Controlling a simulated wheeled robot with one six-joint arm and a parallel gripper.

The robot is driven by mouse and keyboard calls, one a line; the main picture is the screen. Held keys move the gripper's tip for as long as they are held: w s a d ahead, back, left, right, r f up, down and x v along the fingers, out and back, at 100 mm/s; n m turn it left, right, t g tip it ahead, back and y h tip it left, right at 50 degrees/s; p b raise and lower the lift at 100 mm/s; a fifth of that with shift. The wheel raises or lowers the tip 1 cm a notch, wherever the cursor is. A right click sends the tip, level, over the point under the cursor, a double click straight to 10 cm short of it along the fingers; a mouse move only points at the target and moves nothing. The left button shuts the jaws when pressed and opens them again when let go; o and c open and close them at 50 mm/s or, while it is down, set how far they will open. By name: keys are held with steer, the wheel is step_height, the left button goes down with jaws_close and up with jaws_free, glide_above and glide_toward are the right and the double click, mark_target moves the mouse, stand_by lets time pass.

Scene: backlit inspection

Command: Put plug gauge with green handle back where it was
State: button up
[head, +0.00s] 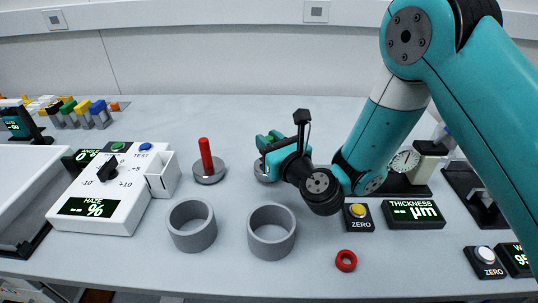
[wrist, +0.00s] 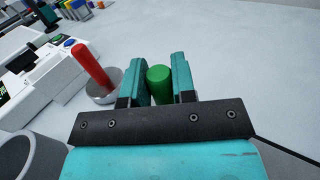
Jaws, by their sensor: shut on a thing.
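The plug gauge with the green handle (wrist: 159,80) is upright between the two teal fingers of my gripper (wrist: 160,78) in the wrist view. In the head view my gripper (head: 271,143) is shut on its handle, and part of its steel disc (head: 261,174) shows below, left of the wrist. The rest of the disc is hidden by my gripper. I cannot tell whether the disc touches the table. A plug gauge with a red handle (head: 206,158) stands upright to the left; it also shows left of my fingers in the wrist view (wrist: 92,68).
Two grey rings (head: 192,238) (head: 271,245) stand on the table in front. A white haze meter (head: 105,195) is at left. A small red ring (head: 346,261), a ZERO button box (head: 358,218) and a thickness display (head: 413,215) are at right.

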steer(key=shift+f, duration=0.45)
steer(key=o, duration=0.9)
